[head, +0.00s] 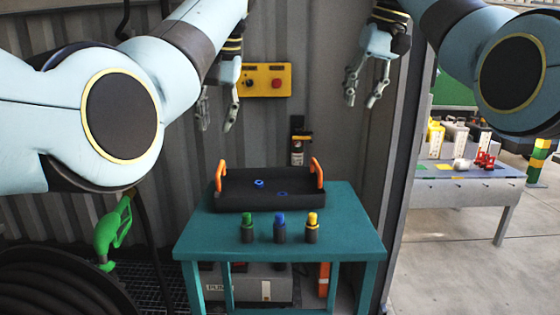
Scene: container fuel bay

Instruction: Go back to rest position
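My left gripper (217,124) hangs fingers down at the upper left, in front of the corrugated wall. Its fingers are apart with nothing between them. My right gripper (362,101) hangs fingers down at the upper right, near the container's door edge. Its fingers are also apart and empty. Both grippers appear well above the teal table (350,222) and touch nothing on it.
On the table stand a black tray (240,202) with orange handles and small blue rings inside, and green-capped (247,232), blue-capped (280,232) and yellow-capped (312,232) bottles. A green fuel nozzle (112,228) is at left. A second table (450,190) stands outside at right.

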